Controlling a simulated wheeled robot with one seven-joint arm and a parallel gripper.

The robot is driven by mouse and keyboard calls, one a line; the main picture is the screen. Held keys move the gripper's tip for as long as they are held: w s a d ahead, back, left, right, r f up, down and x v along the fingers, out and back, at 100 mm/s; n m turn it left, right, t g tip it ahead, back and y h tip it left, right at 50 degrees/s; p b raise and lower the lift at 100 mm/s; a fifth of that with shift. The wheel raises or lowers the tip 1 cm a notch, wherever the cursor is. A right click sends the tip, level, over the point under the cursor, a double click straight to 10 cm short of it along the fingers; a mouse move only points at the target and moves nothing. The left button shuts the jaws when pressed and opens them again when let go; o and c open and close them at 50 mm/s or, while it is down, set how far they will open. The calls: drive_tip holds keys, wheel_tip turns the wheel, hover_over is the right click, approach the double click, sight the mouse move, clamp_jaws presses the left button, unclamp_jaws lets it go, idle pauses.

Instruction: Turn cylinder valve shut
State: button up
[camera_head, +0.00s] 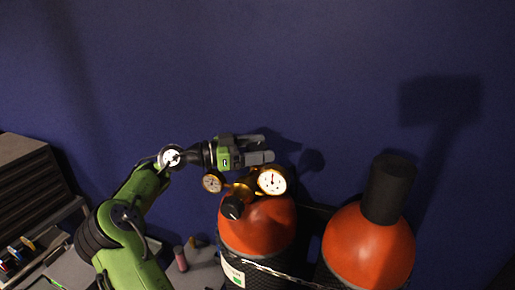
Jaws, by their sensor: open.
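An orange gas cylinder (260,226) stands at the lower middle with a brass regulator on top. The regulator has a larger gauge (272,181) on the right and a smaller gauge (212,183) on the left. A black round knob (232,207) sits at the front left of the brass fitting. My gripper (268,148) is open and points right, above and just behind the gauges in the picture. Nothing shows between its fingers. Whether it touches the regulator cannot be told. The valve handle itself is not clearly seen.
A second orange cylinder (362,248) with a black cap (389,188) stands to the right. A chain (285,275) runs across the cylinders' front. A dark blue wall (300,60) is close behind. A grey drawer unit (30,190) stands at left, with small tools below it.

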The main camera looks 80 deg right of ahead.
drive_tip(key=shift+a, duration=0.15)
drive_tip(key=shift+c, duration=1)
drive_tip(key=c, duration=0.9)
drive_tip(key=shift+o, duration=0.2)
drive_tip(key=shift+r+m+g+y, duration=0.15)
drive_tip(key=shift+m+g+y, duration=0.55)
drive_tip(key=shift+y, duration=0.4)
drive_tip(key=o, duration=1.1)
drive_tip(key=shift+d, duration=0.3)
drive_tip(key=shift+c, duration=0.2)
drive_tip(key=shift+a, duration=0.45)
drive_tip(key=v, duration=1.5)
drive_tip(key=shift+w+r, duration=0.3)
